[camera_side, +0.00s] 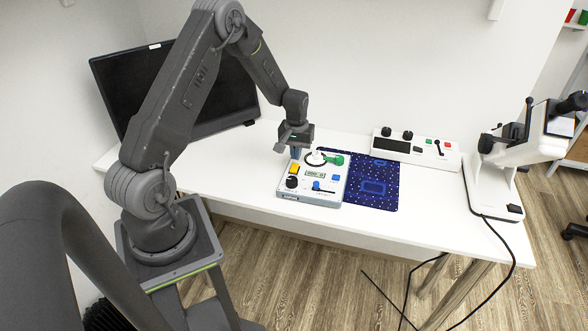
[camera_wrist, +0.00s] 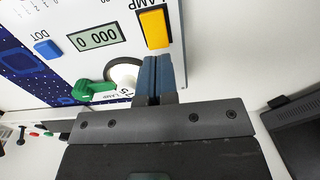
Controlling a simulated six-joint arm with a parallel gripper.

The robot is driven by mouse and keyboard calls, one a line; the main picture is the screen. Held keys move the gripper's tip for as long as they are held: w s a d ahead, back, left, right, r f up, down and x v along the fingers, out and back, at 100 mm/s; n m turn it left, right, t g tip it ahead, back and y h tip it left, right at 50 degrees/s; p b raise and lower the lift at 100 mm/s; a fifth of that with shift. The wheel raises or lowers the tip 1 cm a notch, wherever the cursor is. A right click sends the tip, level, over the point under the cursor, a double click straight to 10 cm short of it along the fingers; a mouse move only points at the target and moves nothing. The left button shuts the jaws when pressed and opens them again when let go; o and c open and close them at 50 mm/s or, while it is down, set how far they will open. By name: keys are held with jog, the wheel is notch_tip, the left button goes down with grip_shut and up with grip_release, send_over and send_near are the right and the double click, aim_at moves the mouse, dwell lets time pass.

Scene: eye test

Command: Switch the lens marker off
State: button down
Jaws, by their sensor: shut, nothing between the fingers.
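A light grey control box (camera_side: 330,198) lies on the white table. In the wrist view its blue button (camera_wrist: 47,49) bears the label DOT, and the yellow control (camera_wrist: 155,27) bears the label LAMP. No label for a lens marker is readable. The blue button also shows at the box's right (camera_side: 336,178), the yellow one at its left (camera_side: 294,169). My gripper (camera_side: 295,154) is shut and empty at the box's back left edge. In the wrist view its blue fingertips (camera_wrist: 157,60) are together, close to the yellow control; I cannot tell whether they touch it.
The box carries a small display (camera_wrist: 96,37), a green lever (camera_wrist: 95,90) beside a white round part, a black knob (camera_side: 292,182) and a blue slider (camera_side: 317,186). A dark blue patterned mat (camera_side: 385,195) lies right of it. A second control box (camera_side: 415,149) stands behind.

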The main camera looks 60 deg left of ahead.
jog(key=shift+f, duration=1)
dwell(0.4)
notch_tip(320, 180, up, 7)
dwell(0.9)
